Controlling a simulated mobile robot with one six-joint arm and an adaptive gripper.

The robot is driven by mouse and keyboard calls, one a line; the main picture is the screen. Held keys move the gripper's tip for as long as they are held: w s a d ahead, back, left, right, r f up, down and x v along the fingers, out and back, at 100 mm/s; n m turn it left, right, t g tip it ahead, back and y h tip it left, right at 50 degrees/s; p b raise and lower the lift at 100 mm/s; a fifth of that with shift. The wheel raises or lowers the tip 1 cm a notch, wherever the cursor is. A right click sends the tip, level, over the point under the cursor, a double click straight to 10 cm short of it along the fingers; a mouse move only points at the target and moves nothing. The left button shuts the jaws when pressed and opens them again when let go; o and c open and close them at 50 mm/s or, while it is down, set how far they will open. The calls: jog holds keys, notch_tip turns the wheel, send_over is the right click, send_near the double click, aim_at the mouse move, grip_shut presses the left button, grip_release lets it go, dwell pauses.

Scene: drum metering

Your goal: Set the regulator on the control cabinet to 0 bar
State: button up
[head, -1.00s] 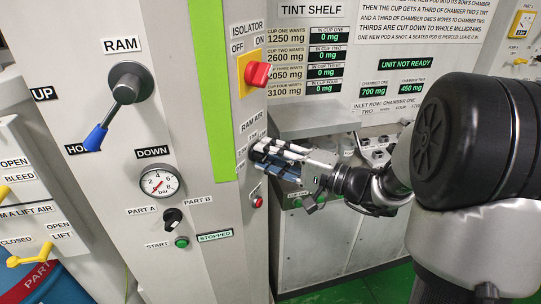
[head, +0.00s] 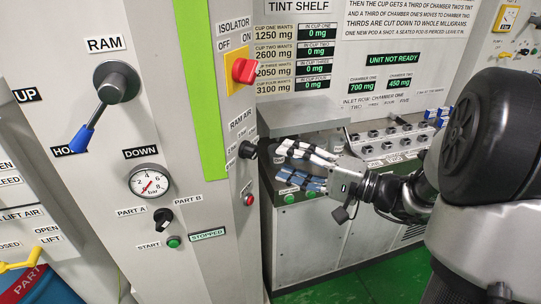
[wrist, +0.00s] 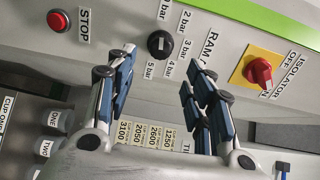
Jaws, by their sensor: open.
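The regulator is a small black knob (head: 247,150) on the control cabinet's (head: 215,225) narrow side face, under the RAM AIR label. In the wrist view the knob (wrist: 160,43) is ringed by labels from 1 bar to 5 bar; I cannot tell exactly where its mark points. My gripper (head: 281,164) is open and empty, just right of the knob and apart from it. In the wrist view its two spread fingers (wrist: 158,62) stand either side of the knob's line. The round pressure gauge (head: 150,182) on the front face has a red needle toward its lower left.
The red isolator switch (head: 244,71) sits above the knob, and the red stop button (head: 249,199) below it. The ram lever (head: 100,105) and part selector (head: 163,218) are on the front face. The tint shelf bench (head: 310,235) stands close behind my gripper.

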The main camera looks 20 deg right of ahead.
jog(key=v, duration=0.4)
jog(key=shift+s+d, duration=0.1)
dwell(0.3)
jog(key=s+a+f+n+g+h, duration=0.25)
jog(key=s+a+g, duration=0.35)
jog(key=a, duration=0.3)
jog(key=s+a+f+n+g+h, duration=0.25)
jog(key=s+a+g, duration=0.25)
jog(key=s+a, duration=0.3)
jog(key=s+d+n+t+h, duration=0.3)
jog(key=s+d+h, duration=0.2)
jog(key=d+h, duration=0.2)
jog(key=shift+s+d+f+n+h, duration=0.3)
jog(key=shift+d+f+n+h, duration=0.1)
jog(key=shift+d, duration=0.2)
